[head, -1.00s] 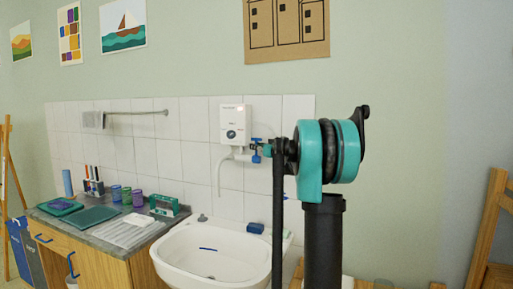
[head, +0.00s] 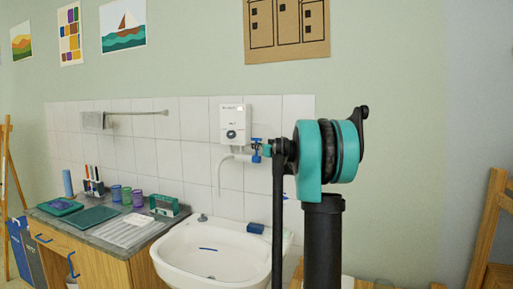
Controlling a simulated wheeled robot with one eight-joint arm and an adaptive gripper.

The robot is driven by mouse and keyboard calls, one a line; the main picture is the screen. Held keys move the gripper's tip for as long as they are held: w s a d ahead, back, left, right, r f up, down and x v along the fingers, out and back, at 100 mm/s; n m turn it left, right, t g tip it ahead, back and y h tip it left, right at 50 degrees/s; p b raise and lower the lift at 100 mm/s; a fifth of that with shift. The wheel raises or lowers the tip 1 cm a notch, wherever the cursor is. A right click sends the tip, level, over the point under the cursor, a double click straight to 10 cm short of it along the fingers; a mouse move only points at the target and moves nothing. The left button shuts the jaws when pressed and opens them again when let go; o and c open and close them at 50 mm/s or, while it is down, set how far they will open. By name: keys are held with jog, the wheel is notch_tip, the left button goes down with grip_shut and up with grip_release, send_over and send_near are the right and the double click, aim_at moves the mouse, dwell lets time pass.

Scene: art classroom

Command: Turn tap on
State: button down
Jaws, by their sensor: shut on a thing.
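The tap sits under a white wall-mounted water heater (head: 235,124). Its white spout (head: 221,172) hangs down over the sink (head: 205,255). The blue tap handle (head: 256,152) is at the right end of the white pipe below the heater. My gripper (head: 264,149) reaches this handle from the right and is shut on it. The gripper is small in view and my own arm hides part of it.
A counter (head: 60,220) left of the sink holds trays, jars and a brush holder. A blue block (head: 256,228) lies on the sink's back rim. A towel rail (head: 135,112) is on the tiled wall. A wooden easel (head: 492,225) stands at the right.

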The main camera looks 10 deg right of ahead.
jog(key=shift+s+a+f+n+t+y, duration=0.1)
jog(key=shift+s+a+n+t+y, duration=0.3)
jog(key=shift+n, duration=0.5)
jog(key=shift+s+a+f+n+t+y, duration=0.1)
jog(key=shift+s+a+n+t+y, duration=0.3)
jog(key=shift+n, duration=0.5)
jog(key=shift+d, duration=0.15)
jog(key=c, duration=1.6)
grip_release()
jog(key=shift+s, duration=0.1)
jog(key=v, duration=1.2)
